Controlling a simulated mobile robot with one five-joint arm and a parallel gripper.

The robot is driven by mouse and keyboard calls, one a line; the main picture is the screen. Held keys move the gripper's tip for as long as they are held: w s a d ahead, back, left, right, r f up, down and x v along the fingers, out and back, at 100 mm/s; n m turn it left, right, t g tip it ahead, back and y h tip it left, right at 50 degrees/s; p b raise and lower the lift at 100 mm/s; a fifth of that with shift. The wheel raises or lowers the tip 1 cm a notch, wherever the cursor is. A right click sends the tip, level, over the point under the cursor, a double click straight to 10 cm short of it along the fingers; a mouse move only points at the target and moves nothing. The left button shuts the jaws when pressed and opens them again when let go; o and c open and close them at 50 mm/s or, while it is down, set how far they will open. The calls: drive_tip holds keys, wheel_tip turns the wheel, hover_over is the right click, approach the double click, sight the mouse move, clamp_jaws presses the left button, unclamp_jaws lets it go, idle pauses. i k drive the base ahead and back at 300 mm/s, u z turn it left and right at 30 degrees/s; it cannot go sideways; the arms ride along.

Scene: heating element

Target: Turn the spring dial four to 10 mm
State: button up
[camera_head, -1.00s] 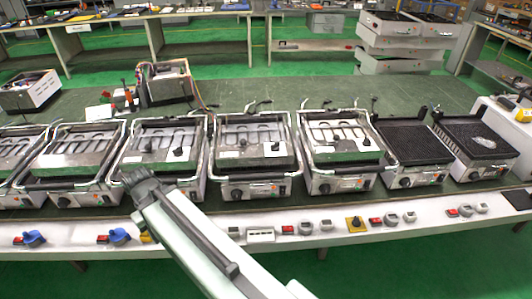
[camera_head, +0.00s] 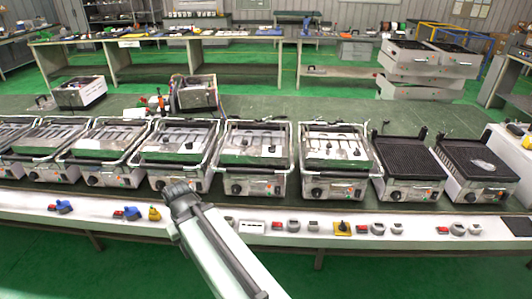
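Several dials and switches sit in a row on the white front edge of the long bench. They include a blue knob (camera_head: 131,213), a yellow knob (camera_head: 155,213), a grey dial (camera_head: 293,226), a dial on a yellow plate (camera_head: 342,228) and another grey dial (camera_head: 378,228). The grills behind carry dark front knobs, such as one knob (camera_head: 236,189) near the middle. I cannot tell which is spring dial four, and no scale is readable. My gripper (camera_head: 179,192) is at the dark end of my arm, in front of the grills, and hides part of the bench edge. Its fingers are not distinguishable.
A row of open contact grills (camera_head: 253,153) fills the bench's front half. Two ribbed grills (camera_head: 407,150) stand to the right. The green bench top (camera_head: 290,107) behind them is mostly clear. An opened appliance (camera_head: 195,93) stands at the back left.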

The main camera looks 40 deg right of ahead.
sight(272, 149)
drive_tip(key=z, duration=0.1)
drive_tip(key=i, duration=0.9)
drive_tip(key=u, duration=0.25)
drive_tip(key=k, duration=0.75)
drive_tip(key=z, duration=0.25)
drive_tip(key=i, duration=0.75)
drive_tip(key=u, duration=0.05)
